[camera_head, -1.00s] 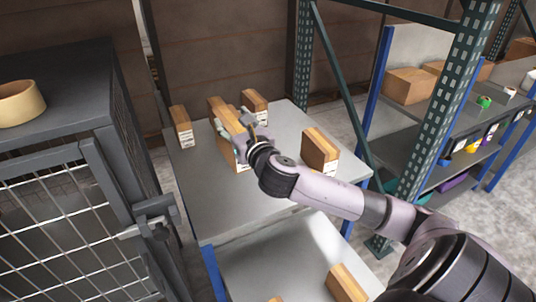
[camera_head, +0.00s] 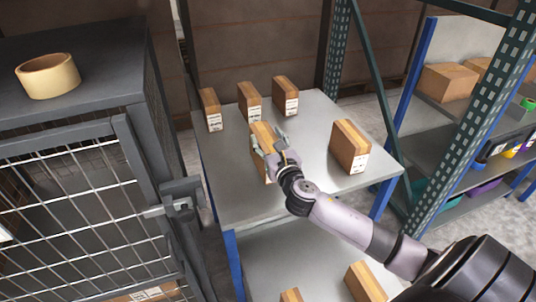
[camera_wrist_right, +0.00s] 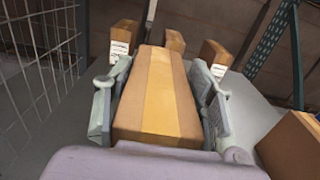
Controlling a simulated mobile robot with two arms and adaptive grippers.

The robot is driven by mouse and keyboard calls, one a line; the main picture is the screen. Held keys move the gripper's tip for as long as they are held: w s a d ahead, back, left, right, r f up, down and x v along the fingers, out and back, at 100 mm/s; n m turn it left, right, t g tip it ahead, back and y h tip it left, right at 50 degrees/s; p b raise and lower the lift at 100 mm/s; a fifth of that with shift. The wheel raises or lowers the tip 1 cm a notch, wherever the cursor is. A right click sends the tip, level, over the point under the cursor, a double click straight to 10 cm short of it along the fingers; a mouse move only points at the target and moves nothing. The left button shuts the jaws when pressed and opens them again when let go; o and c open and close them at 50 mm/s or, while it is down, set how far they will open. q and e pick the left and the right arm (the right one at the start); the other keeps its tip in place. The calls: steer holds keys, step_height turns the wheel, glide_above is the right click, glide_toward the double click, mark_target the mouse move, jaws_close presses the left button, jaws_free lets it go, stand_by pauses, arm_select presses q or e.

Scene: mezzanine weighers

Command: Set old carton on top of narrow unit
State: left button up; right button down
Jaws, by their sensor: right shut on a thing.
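My right gripper (camera_head: 270,148) is shut on a brown carton with a lighter tape strip (camera_head: 262,138). In the right wrist view the carton (camera_wrist_right: 158,95) lies between the two pale fingers. It is over the grey top of a blue-posted shelf unit (camera_head: 318,120), in front of the row of cartons; I cannot tell whether it touches the top. A dark cabinet with mesh doors (camera_head: 85,95) stands at the left; I cannot tell which unit is the narrow one. My left gripper is not in view.
Three cartons stand behind the held one, at left (camera_head: 210,110), middle (camera_head: 249,102) and right (camera_head: 286,96). Another carton (camera_head: 350,147) stands to its right. A tape roll (camera_head: 48,76) lies on the cabinet. A green rack post (camera_head: 480,110) rises at right.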

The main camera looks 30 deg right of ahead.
step_height(320, 180, down, 4)
steer(key=shift+f+b, duration=0.15)
steer(key=shift+b, duration=0.45)
steer(key=c, duration=1.2)
jaws_free()
steer(key=shift+f, duration=0.25)
steer(key=o, duration=0.5)
steer(key=shift+r, duration=0.1)
